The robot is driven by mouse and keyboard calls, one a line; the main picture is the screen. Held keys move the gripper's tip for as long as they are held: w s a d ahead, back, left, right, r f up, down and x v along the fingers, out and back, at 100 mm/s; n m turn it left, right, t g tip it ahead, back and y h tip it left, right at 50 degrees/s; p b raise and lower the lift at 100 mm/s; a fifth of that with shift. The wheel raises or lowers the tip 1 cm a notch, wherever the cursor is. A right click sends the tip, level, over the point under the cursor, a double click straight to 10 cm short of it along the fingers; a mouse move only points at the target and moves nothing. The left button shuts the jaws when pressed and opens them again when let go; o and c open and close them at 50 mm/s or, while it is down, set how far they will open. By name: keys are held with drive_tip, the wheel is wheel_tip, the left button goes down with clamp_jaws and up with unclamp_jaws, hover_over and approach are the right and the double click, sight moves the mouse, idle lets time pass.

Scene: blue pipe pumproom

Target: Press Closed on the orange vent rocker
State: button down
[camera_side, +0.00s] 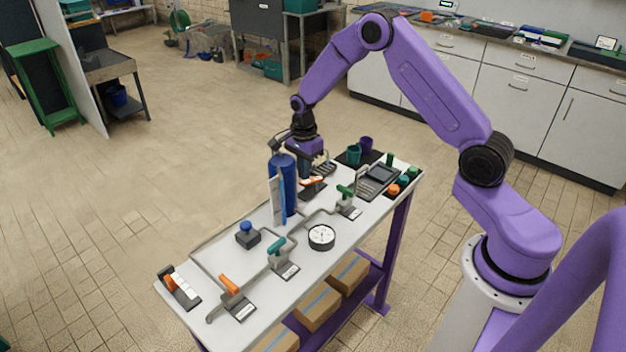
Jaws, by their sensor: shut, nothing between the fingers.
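A small orange piece (317,181), which looks like the orange vent rocker, sits on a dark plate near the back of the white bench, just right of the blue cylinder. My gripper (305,178) is shut and empty, pointing down right over it. It partly hides the rocker. I cannot tell whether the fingertips touch it, and its markings and tilt are too small to read.
The tall blue cylinder (284,182) stands close to the left of my gripper. Grey pipes with a green-handled valve (346,191), a teal-handled valve (277,246) and an orange-handled valve (230,284) cross the bench (262,312). A round gauge (321,237) and cups (354,154) are nearby.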

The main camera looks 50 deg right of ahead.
sight(305, 183)
drive_tip(key=shift+f, duration=0.1)
idle(0.3)
drive_tip(key=shift+f, duration=1.3)
drive_tip(key=shift+s+f, duration=0.1)
drive_tip(key=shift+f, duration=0.1)
drive_tip(key=shift+r, duration=4.35)
